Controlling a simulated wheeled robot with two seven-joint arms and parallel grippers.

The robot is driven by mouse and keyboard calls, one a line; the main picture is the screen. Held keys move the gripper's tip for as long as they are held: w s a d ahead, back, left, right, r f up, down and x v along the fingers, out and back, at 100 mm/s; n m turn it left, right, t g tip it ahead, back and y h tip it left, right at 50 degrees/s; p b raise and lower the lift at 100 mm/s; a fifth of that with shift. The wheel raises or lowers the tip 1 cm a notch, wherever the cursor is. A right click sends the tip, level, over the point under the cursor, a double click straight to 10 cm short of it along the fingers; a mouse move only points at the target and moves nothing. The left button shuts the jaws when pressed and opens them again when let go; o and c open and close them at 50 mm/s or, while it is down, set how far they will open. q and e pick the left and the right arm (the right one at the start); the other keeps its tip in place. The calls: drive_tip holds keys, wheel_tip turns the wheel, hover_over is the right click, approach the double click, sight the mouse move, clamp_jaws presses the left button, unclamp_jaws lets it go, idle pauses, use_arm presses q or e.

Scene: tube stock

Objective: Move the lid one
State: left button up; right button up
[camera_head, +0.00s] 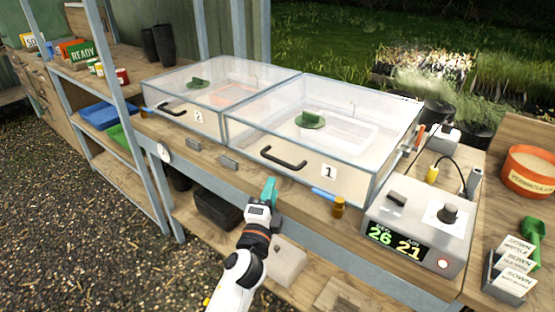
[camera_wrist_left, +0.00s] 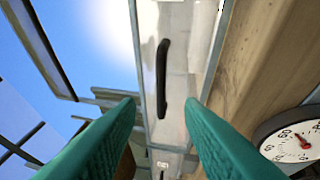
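Lid one is a clear lid (camera_head: 340,98) in a pale frame, on the right of two glazed boxes, and it looks shut. Its front panel carries a "1" label (camera_head: 329,172) and a black bar handle (camera_head: 283,158). My left gripper (camera_head: 270,187) is in front of the bench edge, just below this handle and apart from it. In the left wrist view the teal fingers (camera_wrist_left: 160,103) are spread with nothing between them. A black handle (camera_wrist_left: 163,78) shows beyond the fingertips, probably that of lid one. My right gripper is not in view.
Lid two (camera_head: 215,80), with a "2" label and black handle, adjoins on the left. A grey control box (camera_head: 415,222) with a lit display and a small brown bottle (camera_head: 338,207) stand to the right. A round dial (camera_head: 163,152) is on the bench front. A metal post (camera_head: 128,110) rises left.

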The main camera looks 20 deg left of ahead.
sight(281, 162)
use_arm(q)
drive_tip(key=w, duration=0.3)
drive_tip(key=w+r, duration=0.1)
drive_tip(key=w, duration=0.6)
drive_tip(key=shift+w+a+r, duration=0.25)
drive_tip(key=shift+w+r, duration=0.05)
drive_tip(key=shift+r, duration=0.05)
drive_tip(key=shift+c, duration=0.5)
clamp_jaws()
